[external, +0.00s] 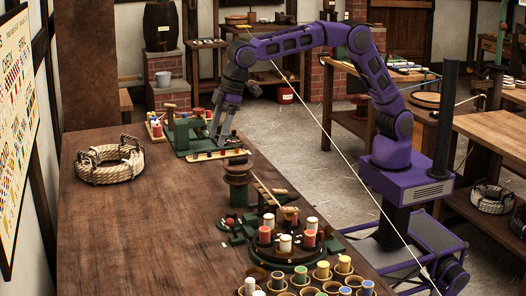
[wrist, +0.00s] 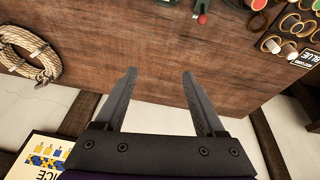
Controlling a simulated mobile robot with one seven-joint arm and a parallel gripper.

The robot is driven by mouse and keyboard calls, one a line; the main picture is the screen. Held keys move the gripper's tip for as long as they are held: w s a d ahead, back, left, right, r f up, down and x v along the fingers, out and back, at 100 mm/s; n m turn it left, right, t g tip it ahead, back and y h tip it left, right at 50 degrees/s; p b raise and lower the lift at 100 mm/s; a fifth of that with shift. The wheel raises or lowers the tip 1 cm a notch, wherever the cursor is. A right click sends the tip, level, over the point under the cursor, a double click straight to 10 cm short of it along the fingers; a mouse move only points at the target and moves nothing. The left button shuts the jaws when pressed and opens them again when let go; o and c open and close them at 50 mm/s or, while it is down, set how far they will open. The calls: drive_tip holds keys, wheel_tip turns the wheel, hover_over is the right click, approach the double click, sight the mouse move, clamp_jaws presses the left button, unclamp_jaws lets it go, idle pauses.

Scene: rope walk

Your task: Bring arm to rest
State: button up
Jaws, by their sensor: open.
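My purple arm reaches up and over from its base to the wooden workbench (external: 150,215). My gripper (external: 220,135) points down at the bench's far end, by the green fixture and the long pale rack (external: 217,154). The external view does not show clearly whether it touches them. In the wrist view the two grey fingers of my gripper (wrist: 158,78) stand wide apart with nothing between them. Bench wood shows beyond the fingertips.
A coil of rope (external: 110,163) lies on the bench's left side. A round tray (external: 284,258) with coloured spools and several cups stand at the near end. A taut rope (external: 335,150) runs diagonally past my arm. The bench's middle left is clear.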

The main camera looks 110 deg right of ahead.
wheel_tip(320, 180, up, 29)
drive_tip(key=d+m+t, duration=0.1)
drive_tip(key=m+t, duration=0.2)
drive_tip(key=t, duration=0.7)
drive_tip(key=s+d+r+m+t+h, duration=0.1)
drive_tip(key=s+d+r+m+t, duration=0.2)
drive_tip(key=d+r, duration=0.55)
drive_tip(key=s+d+r+m+t+h, duration=0.1)
drive_tip(key=d+r+m+t, duration=0.3)
drive_tip(key=d, duration=0.7)
drive_tip(key=s+a+f+n+g+y, duration=0.1)
drive_tip(key=s+a+f+g+y, duration=0.15)
drive_tip(key=f, duration=0.55)
drive_tip(key=s+a+f+n+g+y, duration=0.1)
drive_tip(key=s+f+g+y, duration=0.15)
drive_tip(key=f, duration=0.45)
drive_tip(key=s+a+f+n+g+h, duration=0.1)
drive_tip(key=s+a+f+n+g, duration=0.2)
drive_tip(key=s+f, duration=0.9)
drive_tip(key=s+a+f+n+g+h, duration=0.1)
drive_tip(key=s+a+f+n+g, duration=0.2)
drive_tip(key=s+a+f+g, duration=0.4)
drive_tip(key=s+a+f, duration=0.1)
drive_tip(key=s+f, duration=0.5)
drive_tip(key=s, duration=0.4)
drive_tip(key=shift+a+f+n+h, duration=0.25)
drive_tip(key=shift+a+n+h, duration=0.05)
drive_tip(key=shift+a+n, duration=0.1)
drive_tip(key=shift+s, duration=0.1)
